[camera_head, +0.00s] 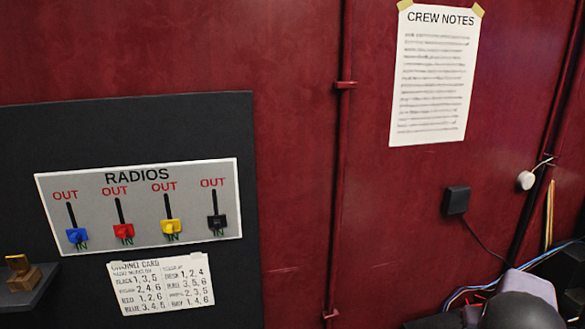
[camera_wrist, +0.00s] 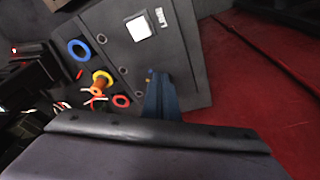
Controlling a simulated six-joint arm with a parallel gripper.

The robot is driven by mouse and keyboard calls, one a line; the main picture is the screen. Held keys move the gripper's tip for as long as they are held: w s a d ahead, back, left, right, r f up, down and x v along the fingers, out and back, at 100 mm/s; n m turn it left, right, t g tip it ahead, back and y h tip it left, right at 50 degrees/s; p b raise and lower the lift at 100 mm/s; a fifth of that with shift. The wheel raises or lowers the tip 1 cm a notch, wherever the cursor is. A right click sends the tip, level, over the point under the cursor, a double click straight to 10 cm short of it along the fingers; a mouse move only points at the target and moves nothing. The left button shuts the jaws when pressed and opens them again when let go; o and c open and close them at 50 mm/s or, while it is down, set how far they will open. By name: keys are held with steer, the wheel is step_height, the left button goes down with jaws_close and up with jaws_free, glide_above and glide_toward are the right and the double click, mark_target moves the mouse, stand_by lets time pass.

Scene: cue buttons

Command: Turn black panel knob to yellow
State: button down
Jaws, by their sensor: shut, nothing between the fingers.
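In the wrist view my gripper (camera_wrist: 160,80) is shut, its narrow blue-grey fingers together with nothing between them. The fingertips point at a dark panel (camera_wrist: 190,60) that carries a white square (camera_wrist: 139,28).
Left of my fingers lie a yellow-orange spool-like piece (camera_wrist: 101,82), a blue ring (camera_wrist: 79,50), a red ring (camera_wrist: 121,101) and loose wires. A red surface (camera_wrist: 245,85) lies to the right. In the head view, blue, red and yellow sliders (camera_head: 171,227) line the RADIOS panel.

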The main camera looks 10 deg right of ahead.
steer(key=shift+b+x, duration=0.35)
steer(key=shift+x, duration=0.55)
steer(key=shift+s+a+f, duration=0.1)
steer(key=shift+s, duration=0.1)
steer(key=shift+w, duration=0.2)
steer(key=shift+w+a, duration=0.2)
steer(key=shift+a, duration=0.15)
steer(key=shift+s, duration=0.15)
stand_by(0.4)
steer(key=shift+s+a, duration=0.15)
steer(key=shift+s, duration=0.1)
steer(key=w+p+v, duration=0.1)
steer(key=p+v, duration=0.3)
steer(key=v, duration=0.2)
steer(key=shift+d+p, duration=0.3)
steer(key=shift+p, duration=0.1)
